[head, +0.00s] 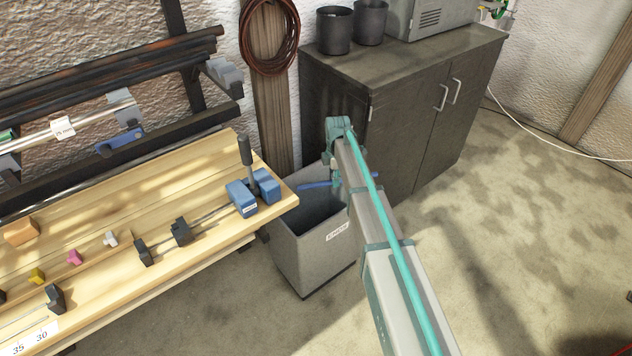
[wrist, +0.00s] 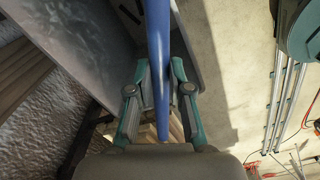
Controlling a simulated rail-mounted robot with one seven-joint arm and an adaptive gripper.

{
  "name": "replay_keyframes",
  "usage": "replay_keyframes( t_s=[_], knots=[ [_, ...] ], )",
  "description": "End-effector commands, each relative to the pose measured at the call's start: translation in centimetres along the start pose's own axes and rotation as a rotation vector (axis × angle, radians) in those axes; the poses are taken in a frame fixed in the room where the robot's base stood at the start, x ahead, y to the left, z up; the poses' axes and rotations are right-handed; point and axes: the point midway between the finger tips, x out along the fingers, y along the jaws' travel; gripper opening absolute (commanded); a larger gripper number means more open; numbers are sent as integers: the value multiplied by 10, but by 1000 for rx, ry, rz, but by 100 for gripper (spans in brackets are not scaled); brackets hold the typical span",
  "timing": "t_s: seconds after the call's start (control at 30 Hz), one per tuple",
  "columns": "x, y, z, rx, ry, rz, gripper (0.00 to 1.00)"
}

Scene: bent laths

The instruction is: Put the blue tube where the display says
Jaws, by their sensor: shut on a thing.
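The blue tube (head: 313,184) shows in the head view as a short, roughly level piece over the open top of the grey bin (head: 303,248). My arm hides part of it. In the wrist view the blue tube (wrist: 158,45) runs up the middle of the picture, between the two teal fingers. My gripper (wrist: 160,75) is shut on it. In the head view my gripper (head: 336,181) is above the bin's opening, partly hidden behind my arm. The bin has a small white label, too small to read surely. No display can be made out.
A wooden bench (head: 205,220) with blue clamp blocks (head: 252,192) and small coloured pieces stands left of the bin. A dark cabinet (head: 400,120) stands behind and right. A rack (head: 120,100) holds long rods at the back left. The floor at right is mostly clear.

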Motion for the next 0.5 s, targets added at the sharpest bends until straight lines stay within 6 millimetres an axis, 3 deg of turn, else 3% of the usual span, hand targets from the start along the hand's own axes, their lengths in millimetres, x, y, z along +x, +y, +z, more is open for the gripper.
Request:
replay_keyframes(
  t_s=[0.03, 0.2, 0.5],
  knots=[
    [12, 17, -15, -93, 0, -3, 0],
    [35, 40, -46, -321, 0, -1, 0],
    [51, 47, -58, -416, 0, 0, 0]
  ],
)
